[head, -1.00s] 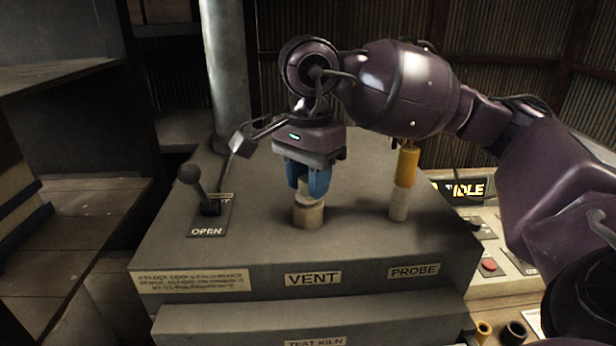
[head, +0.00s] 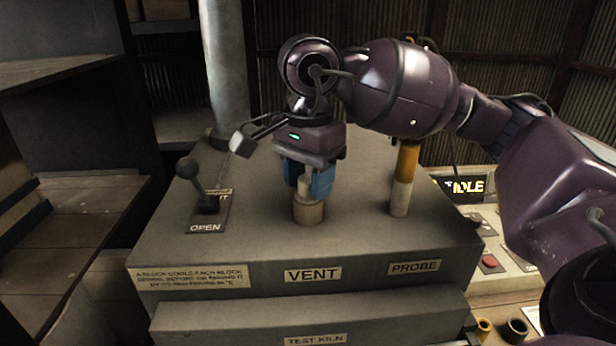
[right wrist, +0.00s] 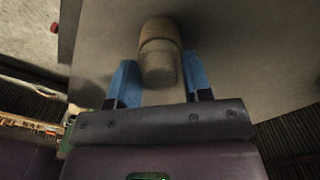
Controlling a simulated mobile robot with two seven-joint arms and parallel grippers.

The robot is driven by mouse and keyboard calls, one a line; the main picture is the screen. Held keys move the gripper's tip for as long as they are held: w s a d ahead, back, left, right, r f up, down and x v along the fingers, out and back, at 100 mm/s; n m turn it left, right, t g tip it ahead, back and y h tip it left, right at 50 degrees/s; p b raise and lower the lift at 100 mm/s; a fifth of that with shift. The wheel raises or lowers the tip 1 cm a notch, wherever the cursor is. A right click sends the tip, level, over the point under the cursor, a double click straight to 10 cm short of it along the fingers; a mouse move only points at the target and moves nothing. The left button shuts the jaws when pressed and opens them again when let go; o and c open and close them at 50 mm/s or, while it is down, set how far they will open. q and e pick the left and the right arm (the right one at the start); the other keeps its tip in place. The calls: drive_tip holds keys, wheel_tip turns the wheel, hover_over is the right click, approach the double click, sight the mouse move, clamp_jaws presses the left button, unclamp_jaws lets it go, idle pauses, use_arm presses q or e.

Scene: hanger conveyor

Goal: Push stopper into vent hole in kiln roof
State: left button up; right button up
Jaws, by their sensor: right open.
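The stopper (head: 305,188) is a pale, narrow peg standing upright in a wider tan collar (head: 308,211) on the kiln roof, behind the VENT label (head: 313,275). Part of the stopper stands out above the collar; how deep it sits is hidden. My right gripper (head: 307,184) is above the vent and open, its blue fingers on either side of the stopper with gaps. In the right wrist view, the stopper (right wrist: 158,69) is between the spread fingers, clear of both. My left gripper is not in view.
A yellow-and-white probe (head: 404,180) stands upright to the right on the kiln roof (head: 255,225). A lever (head: 197,185) with an OPEN plate is to the left, near a grey pipe (head: 227,70). A control panel with an IDLE display (head: 465,188) is at right.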

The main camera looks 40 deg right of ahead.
sight(308, 178)
drive_tip(key=o, duration=0.6)
drive_tip(key=shift+c, duration=0.2)
wheel_tip(308, 178, up, 11)
idle(0.4)
drive_tip(key=shift+f, duration=0.15)
